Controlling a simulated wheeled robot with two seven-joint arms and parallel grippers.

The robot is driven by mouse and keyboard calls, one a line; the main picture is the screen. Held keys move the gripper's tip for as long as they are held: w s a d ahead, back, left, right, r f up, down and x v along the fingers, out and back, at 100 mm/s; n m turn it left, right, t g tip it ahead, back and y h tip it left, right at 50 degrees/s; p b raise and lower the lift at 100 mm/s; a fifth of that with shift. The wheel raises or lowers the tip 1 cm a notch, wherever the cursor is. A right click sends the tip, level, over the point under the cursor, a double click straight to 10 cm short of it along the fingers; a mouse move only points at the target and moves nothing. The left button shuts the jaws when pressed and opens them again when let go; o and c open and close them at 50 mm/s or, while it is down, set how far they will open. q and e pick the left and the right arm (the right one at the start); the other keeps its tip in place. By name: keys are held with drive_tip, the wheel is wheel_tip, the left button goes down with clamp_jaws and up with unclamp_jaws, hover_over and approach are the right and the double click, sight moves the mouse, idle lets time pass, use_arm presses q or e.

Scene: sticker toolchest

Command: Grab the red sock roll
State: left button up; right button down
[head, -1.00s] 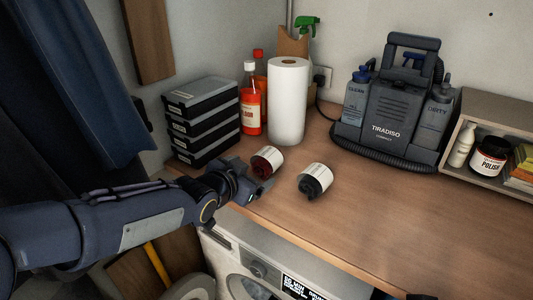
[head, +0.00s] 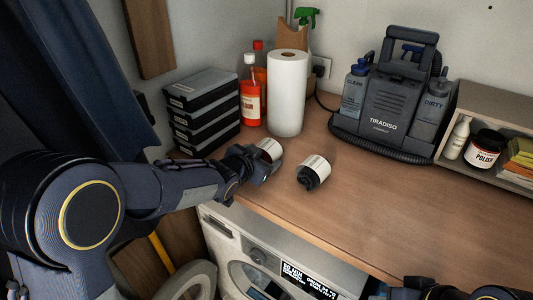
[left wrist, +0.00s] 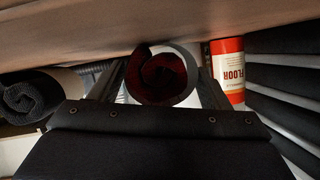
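The red sock roll (left wrist: 160,78) shows its dark red spiral end and pale wrapper in the left wrist view. In the head view its white label (head: 269,149) shows on the counter, and the red end is hidden by my gripper. My left gripper (head: 262,165) is at the roll. In the left wrist view its fingers (left wrist: 165,88) stand apart on either side of the roll, and I see no clear grip on it. Part of my right arm, seemingly its gripper end (head: 415,289), shows at the bottom edge; its fingers are unclear.
A black sock roll (head: 313,173) lies just right of the red one. Behind stand a paper towel roll (head: 287,95), red bottles (head: 250,100) and stacked black cases (head: 205,115). A grey cleaning machine (head: 385,105) stands at the back.

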use_arm(q)
drive_tip(key=c, duration=0.6)
drive_tip(key=shift+r, duration=0.1)
